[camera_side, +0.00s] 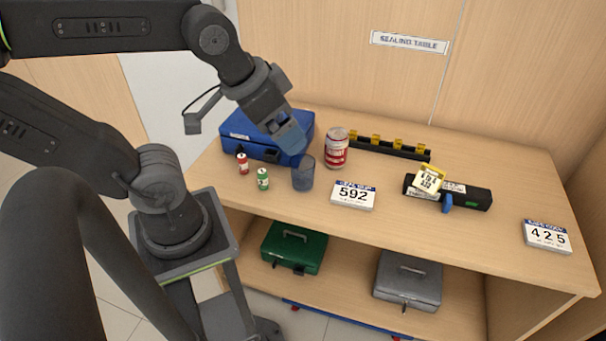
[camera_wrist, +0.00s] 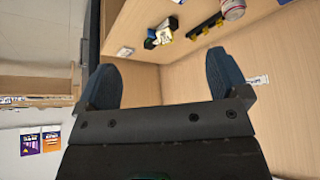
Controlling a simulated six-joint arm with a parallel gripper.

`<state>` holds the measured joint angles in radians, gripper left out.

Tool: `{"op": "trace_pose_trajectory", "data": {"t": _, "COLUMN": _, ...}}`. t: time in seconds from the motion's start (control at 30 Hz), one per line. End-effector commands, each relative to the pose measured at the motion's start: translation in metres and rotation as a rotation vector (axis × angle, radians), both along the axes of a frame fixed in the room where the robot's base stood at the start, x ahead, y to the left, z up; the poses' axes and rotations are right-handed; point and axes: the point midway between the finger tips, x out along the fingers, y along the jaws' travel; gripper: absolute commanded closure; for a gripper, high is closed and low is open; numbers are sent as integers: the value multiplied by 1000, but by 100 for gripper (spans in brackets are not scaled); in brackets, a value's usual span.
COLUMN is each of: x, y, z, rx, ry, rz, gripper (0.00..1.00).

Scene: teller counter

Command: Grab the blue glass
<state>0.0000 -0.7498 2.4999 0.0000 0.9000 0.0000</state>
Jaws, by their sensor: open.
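The blue glass (camera_side: 303,174) stands upright on the counter in the side view, in front of the blue cash box (camera_side: 240,125) and to the left of the red and white can (camera_side: 336,148). My gripper (camera_side: 296,150) is above and slightly behind the glass in the picture, and apart from it as far as I can tell. In the wrist view my gripper (camera_wrist: 165,80) shows two blue fingers spread wide with nothing between them. The glass cannot be made out in the wrist view.
Small red (camera_side: 242,163) and green (camera_side: 263,179) containers stand left of the glass. A 592 sign (camera_side: 353,195) lies to its right. A black rack with yellow parts (camera_side: 390,148) and a black device (camera_side: 470,196) are farther right.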

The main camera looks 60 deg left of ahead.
Motion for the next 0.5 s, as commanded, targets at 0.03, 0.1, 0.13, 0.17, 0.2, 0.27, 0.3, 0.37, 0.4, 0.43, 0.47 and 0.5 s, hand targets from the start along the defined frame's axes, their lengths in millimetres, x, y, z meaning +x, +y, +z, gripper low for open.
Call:
{"op": "trace_pose_trajectory", "data": {"t": 0.03, "x": 0, "y": 0, "z": 0, "rx": 0, "ry": 0, "rz": 0, "gripper": 4}}
{"op": "trace_pose_trajectory", "data": {"t": 0.1, "x": 0, "y": 0, "z": 0, "rx": 0, "ry": 0, "rz": 0, "gripper": 1}}
{"op": "trace_pose_trajectory", "data": {"t": 0.13, "x": 0, "y": 0, "z": 0, "rx": 0, "ry": 0, "rz": 0, "gripper": 1}}
{"op": "trace_pose_trajectory", "data": {"t": 0.17, "x": 0, "y": 0, "z": 0, "rx": 0, "ry": 0, "rz": 0, "gripper": 1}}
{"op": "trace_pose_trajectory", "data": {"t": 0.2, "x": 0, "y": 0, "z": 0, "rx": 0, "ry": 0, "rz": 0, "gripper": 1}}
{"op": "trace_pose_trajectory", "data": {"t": 0.27, "x": 0, "y": 0, "z": 0, "rx": 0, "ry": 0, "rz": 0, "gripper": 1}}
{"op": "trace_pose_trajectory", "data": {"t": 0.3, "x": 0, "y": 0, "z": 0, "rx": 0, "ry": 0, "rz": -1, "gripper": 1}}
{"op": "trace_pose_trajectory", "data": {"t": 0.37, "x": 2, "y": 1, "z": -1, "rx": 11, "ry": 7, "rz": -11, "gripper": 1}}
{"op": "trace_pose_trajectory", "data": {"t": 0.4, "x": 5, "y": 3, "z": -2, "rx": 24, "ry": 16, "rz": -27, "gripper": 1}}
{"op": "trace_pose_trajectory", "data": {"t": 0.43, "x": 8, "y": 5, "z": -3, "rx": 40, "ry": 26, "rz": -45, "gripper": 1}}
{"op": "trace_pose_trajectory", "data": {"t": 0.47, "x": 13, "y": 8, "z": -5, "rx": 60, "ry": 39, "rz": -69, "gripper": 1}}
{"op": "trace_pose_trajectory", "data": {"t": 0.5, "x": 19, "y": 12, "z": -8, "rx": 93, "ry": 62, "rz": -112, "gripper": 1}}
